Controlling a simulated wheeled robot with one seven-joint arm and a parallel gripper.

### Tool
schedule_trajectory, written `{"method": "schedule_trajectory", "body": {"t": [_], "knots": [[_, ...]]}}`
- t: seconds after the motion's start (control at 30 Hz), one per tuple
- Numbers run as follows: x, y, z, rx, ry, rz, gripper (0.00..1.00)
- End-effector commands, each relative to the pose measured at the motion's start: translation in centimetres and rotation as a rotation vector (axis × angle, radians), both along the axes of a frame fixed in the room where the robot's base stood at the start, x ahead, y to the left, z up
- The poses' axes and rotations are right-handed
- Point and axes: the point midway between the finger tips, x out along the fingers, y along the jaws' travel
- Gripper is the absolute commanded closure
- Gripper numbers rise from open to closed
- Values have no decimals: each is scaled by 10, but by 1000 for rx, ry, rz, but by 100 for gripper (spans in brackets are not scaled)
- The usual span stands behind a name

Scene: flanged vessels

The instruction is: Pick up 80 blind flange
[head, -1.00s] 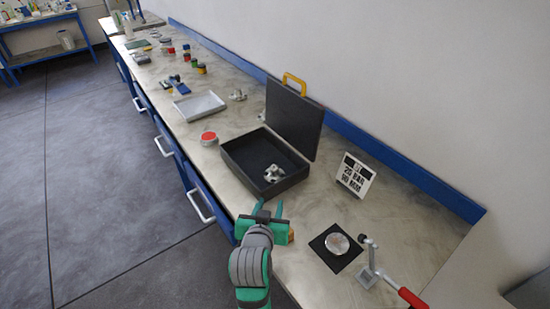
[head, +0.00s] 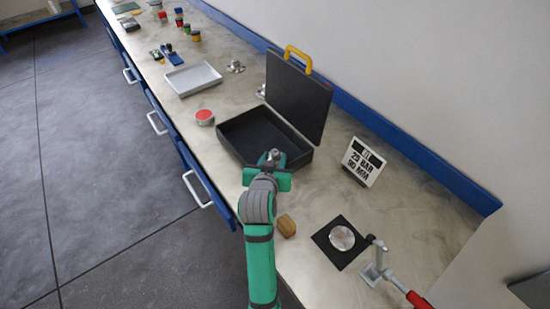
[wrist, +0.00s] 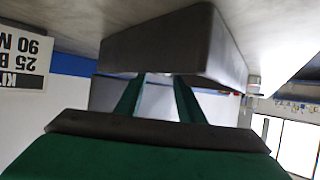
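No part carries a readable "80" mark, so I cannot tell for sure which is the 80 blind flange. A shiny silver disc (head: 342,237) lies flat on a black square mat (head: 325,241) at the right. A round part with a red top (head: 205,117) stands left of the open black case (head: 243,153). A small metal fitting (head: 273,155) shows at the case's front corner, partly hidden by my gripper (head: 268,165). In the wrist view, my green fingers (wrist: 159,90) are apart with nothing seen between them. The case wall (wrist: 170,45) hides their tips.
A sign reading 25 BAR 90 MM (head: 363,162) stands right of the case. A tan block (head: 287,226) lies near the bench's front edge. A grey tray (head: 193,79) lies farther back.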

Motion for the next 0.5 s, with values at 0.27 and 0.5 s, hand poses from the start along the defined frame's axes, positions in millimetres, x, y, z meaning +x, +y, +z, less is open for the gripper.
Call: {"method": "schedule_trajectory", "body": {"t": [0.27, 0.5], "knots": [[31, -1, -15, 1, 1, 5, 65], [48, -4, -23, 0, 0, 4, 65]]}}
